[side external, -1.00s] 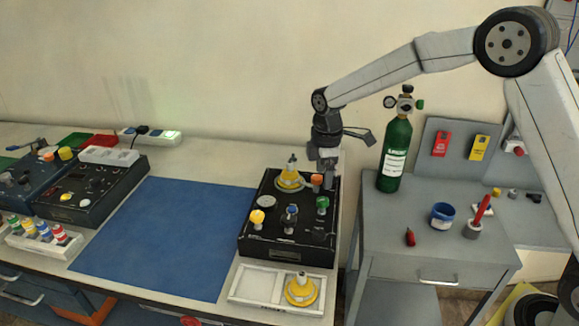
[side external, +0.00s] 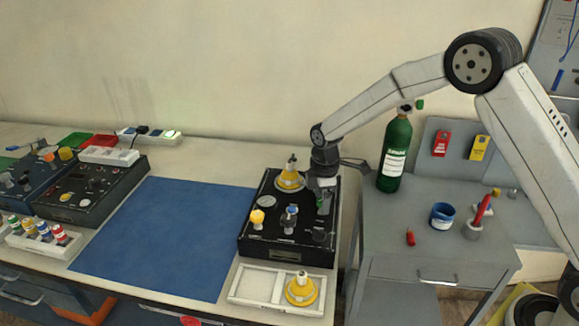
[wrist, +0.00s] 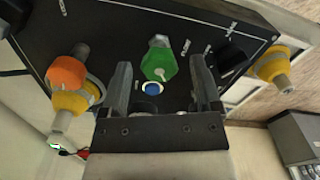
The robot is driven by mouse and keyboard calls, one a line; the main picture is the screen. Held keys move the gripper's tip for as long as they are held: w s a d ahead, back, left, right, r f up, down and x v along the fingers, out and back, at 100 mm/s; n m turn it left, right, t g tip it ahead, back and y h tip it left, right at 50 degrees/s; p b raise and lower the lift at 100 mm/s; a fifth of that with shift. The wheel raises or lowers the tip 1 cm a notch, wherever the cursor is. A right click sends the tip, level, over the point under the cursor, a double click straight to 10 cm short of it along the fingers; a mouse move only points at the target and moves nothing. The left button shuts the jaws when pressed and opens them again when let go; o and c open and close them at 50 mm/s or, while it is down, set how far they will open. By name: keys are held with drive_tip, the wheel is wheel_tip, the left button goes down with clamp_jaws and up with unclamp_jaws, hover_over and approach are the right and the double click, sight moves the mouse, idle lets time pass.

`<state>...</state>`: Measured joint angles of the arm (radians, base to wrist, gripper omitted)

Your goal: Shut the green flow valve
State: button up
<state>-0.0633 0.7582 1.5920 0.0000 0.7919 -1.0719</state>
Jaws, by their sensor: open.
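The green flow valve (wrist: 158,66) is a faceted green knob with a pale pointer on the black trainer box. In the wrist view it lies between the two fingers of my gripper (wrist: 160,72), with a gap on each side. In the side view my gripper (side external: 322,192) is low over the right part of the trainer box (side external: 262,238). It partly covers the green valve (side external: 321,208) there. My gripper is open and holds nothing. Whether the fingertips reach down beside the knob is hard to tell.
A blue button (wrist: 152,88) sits just below the green valve in the wrist view. An orange knob (wrist: 66,74) is to the left and a black knob (wrist: 234,50) to the right. A white tray (side external: 248,286) stands before the box; the blue mat (side external: 165,235) is clear.

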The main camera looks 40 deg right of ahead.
clamp_jaws()
drive_tip(key=shift+m, duration=0.3)
drive_tip(key=m, duration=0.5)
drive_tip(key=shift+m, duration=0.4)
drive_tip(key=m, duration=0.6)
drive_tip(key=shift+w+d+r, duration=0.1)
drive_tip(key=m, duration=0.6)
drive_tip(key=shift+d+m, duration=0.1)
drive_tip(key=shift+m, duration=0.3)
drive_tip(key=m, duration=0.5)
drive_tip(key=shift+m, duration=0.4)
